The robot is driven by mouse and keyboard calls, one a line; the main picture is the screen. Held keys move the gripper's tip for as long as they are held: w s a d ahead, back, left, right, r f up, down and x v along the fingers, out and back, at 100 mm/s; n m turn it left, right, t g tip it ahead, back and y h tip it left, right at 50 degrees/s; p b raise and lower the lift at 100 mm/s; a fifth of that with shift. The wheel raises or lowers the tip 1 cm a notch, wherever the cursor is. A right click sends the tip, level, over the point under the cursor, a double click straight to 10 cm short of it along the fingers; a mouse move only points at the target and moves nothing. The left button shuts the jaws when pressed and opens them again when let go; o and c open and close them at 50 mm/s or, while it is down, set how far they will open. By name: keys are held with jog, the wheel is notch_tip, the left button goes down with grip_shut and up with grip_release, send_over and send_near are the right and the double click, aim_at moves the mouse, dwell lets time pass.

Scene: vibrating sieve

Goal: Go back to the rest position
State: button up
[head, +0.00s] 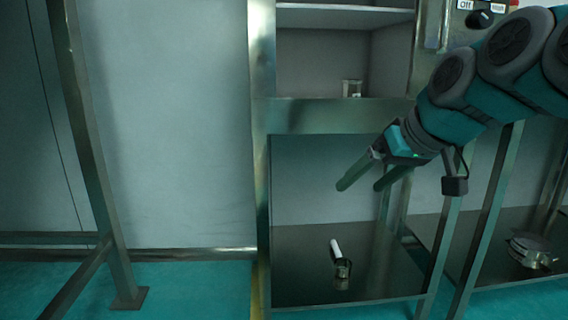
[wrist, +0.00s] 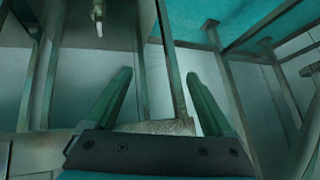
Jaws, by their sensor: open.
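My gripper (head: 362,183) is open and empty in the head view, at the right of the picture, in front of the metal rack. Its two fingers are apart and point down and to the left. In the wrist view my gripper (wrist: 165,88) also shows with nothing between its fingers. My arm reaches in from the upper right of the head view.
A steel rack (head: 262,180) has a dark lower shelf (head: 300,290) with a white-handled scoop (head: 338,258). A small glass jar (head: 352,88) stands on a higher shelf. Round metal parts (head: 530,250) lie at the right. A control panel with a knob (head: 479,18) is at the upper right.

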jog(key=s+d+f+m+g+h, duration=0.1)
jog(key=s+f+m+g+h, duration=0.5)
jog(key=s+f, duration=2.35)
notch_tip(320, 180, up, 12)
jog(key=w+n+g+y+p, duration=0.1)
jog(key=w+n+g+p, duration=0.1)
jog(key=p, duration=1.1)
jog(key=shift+n+y, duration=0.3)
jog(key=shift+w, duration=0.1)
